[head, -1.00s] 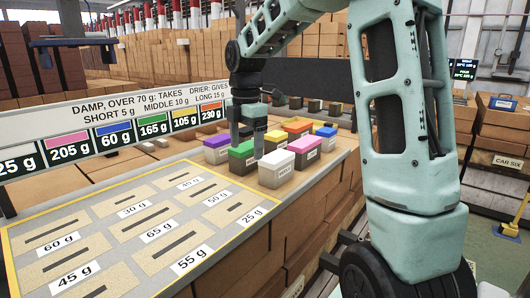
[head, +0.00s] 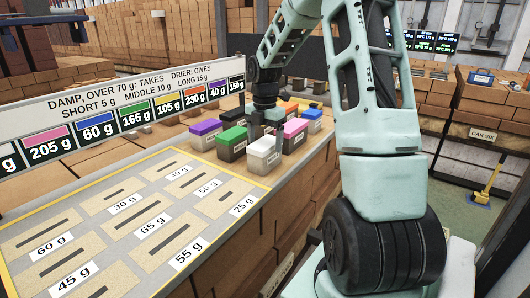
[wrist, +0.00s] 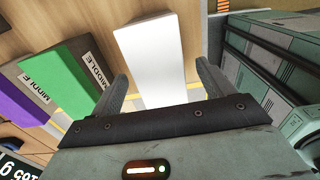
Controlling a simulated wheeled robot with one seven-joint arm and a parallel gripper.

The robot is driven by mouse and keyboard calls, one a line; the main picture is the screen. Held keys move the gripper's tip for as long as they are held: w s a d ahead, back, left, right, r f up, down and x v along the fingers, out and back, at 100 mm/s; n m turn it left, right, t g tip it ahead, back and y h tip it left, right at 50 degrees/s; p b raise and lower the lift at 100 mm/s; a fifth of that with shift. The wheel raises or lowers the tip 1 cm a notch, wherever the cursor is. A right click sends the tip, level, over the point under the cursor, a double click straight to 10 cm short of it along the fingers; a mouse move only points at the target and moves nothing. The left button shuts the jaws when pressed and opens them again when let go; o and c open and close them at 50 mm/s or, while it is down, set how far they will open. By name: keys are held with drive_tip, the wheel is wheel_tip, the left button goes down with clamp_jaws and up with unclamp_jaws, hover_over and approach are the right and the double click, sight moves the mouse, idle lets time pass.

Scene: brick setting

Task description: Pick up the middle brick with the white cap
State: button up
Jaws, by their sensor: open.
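The white-capped brick (head: 262,152) stands upright at the near end of a group of capped bricks on the bench. Its small front label is too blurred to read. In the wrist view the white cap (wrist: 152,62) lies between my two fingers, with wood-coloured bench showing around it. My gripper (head: 268,130) is open, just above and behind the white brick in the head view. In the wrist view my gripper (wrist: 162,82) has one finger on each side of the cap, and I cannot tell how far down they reach. Nothing is held.
A green-capped brick (head: 232,142) labelled MIDDLE and a purple one (head: 206,133) stand left. Pink (head: 295,134), orange (head: 288,108) and blue (head: 312,119) caps stand right and behind. A board of weight slots (head: 130,215) lies in front, empty.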

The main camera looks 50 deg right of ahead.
drive_tip(key=shift+w+d+f+p, duration=0.1)
drive_tip(key=shift+f+p, duration=0.5)
drive_tip(key=shift+f, duration=0.9)
drive_tip(key=shift+d+f+p, duration=0.1)
drive_tip(key=shift+f+p, duration=0.5)
drive_tip(key=shift+f, duration=0.85)
drive_tip(key=c, duration=1.6)
drive_tip(key=shift+r, duration=0.15)
